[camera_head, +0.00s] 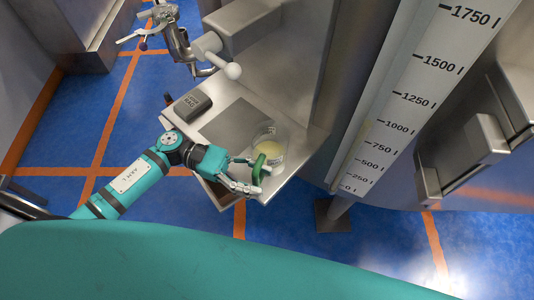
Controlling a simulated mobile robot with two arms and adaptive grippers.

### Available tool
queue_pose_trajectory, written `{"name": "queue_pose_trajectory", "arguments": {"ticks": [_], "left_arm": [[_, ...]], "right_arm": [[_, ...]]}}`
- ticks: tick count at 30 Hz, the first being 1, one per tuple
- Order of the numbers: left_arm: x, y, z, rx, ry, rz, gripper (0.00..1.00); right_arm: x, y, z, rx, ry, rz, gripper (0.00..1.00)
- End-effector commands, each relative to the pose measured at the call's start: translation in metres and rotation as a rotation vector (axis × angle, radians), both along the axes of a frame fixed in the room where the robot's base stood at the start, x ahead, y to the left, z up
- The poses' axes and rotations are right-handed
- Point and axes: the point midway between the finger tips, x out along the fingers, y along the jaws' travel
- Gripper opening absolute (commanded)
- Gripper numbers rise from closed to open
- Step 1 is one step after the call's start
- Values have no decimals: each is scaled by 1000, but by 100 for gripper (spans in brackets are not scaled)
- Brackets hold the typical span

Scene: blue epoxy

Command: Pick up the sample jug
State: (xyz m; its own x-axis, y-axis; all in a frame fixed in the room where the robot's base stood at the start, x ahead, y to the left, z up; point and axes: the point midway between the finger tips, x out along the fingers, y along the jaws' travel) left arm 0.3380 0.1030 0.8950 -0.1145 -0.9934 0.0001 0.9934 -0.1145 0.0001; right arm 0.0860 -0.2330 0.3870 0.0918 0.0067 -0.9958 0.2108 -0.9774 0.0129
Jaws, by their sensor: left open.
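The sample jug (272,148) is a clear vessel with pale yellow contents and a green handle (258,169). It stands near the front right edge of a small metal shelf (300,146). My left gripper (258,175) is open at the jug's green handle, with its fingers on either side of the handle. Whether the fingers touch the handle I cannot tell. My right gripper is not in view.
A dark grey box-like object (193,104) lies on the shelf's back left. Above the shelf is a metal valve with a pale knob (232,71). A tank with a volume scale (410,95) stands to the right. Blue floor with orange lines surrounds the shelf.

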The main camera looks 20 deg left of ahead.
Motion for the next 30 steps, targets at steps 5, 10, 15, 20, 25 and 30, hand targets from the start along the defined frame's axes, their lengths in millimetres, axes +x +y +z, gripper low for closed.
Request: {"name": "queue_pose_trajectory", "arguments": {"ticks": [5, 10, 15, 20, 25, 30], "left_arm": [[0, 0, -1, 1, 0, 0, 36], [0, 1, -1, 1, 0, 0, 14], [0, 1, -1, 1, 0, 0, 0], [0, 1, -1, 1, 0, 0, 0], [0, 1, 0, -1, -2, 0, 0], [0, 1, 0, -1, -2, 0, 0]], "right_arm": [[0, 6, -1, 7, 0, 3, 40], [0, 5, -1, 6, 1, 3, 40], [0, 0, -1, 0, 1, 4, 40], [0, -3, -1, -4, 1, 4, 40], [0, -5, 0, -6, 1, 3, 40], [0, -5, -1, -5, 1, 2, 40]]}}
